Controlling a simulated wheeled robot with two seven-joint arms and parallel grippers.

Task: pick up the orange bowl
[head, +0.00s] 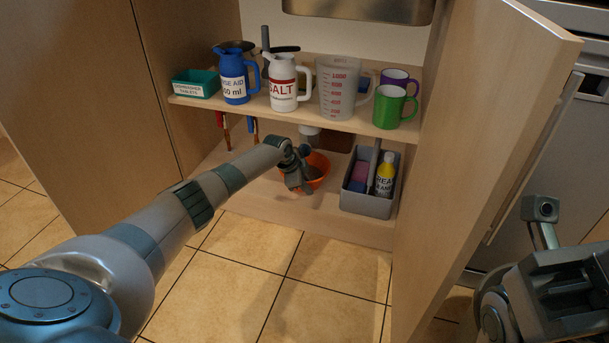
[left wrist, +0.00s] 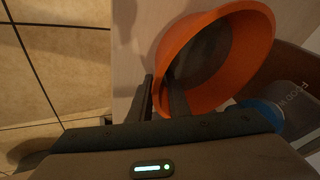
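The orange bowl (head: 318,172) is on the cabinet's bottom board, partly hidden behind my left gripper (head: 299,186). In the left wrist view the bowl (left wrist: 256,40) shows its open side, and my left gripper (left wrist: 160,88) has one finger inside it and one outside. The orange wall fills the narrow gap between the fingers, so the gripper looks shut on the rim. I see no clear lift of the bowl off the board. Parts of my right arm show at the lower right of the head view; its fingers cannot be made out.
The shelf (head: 330,121) above holds a blue jug (head: 234,88), a salt jug (head: 283,92), a measuring jug (head: 338,92) and mugs. The open door (head: 490,150) stands at the right.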

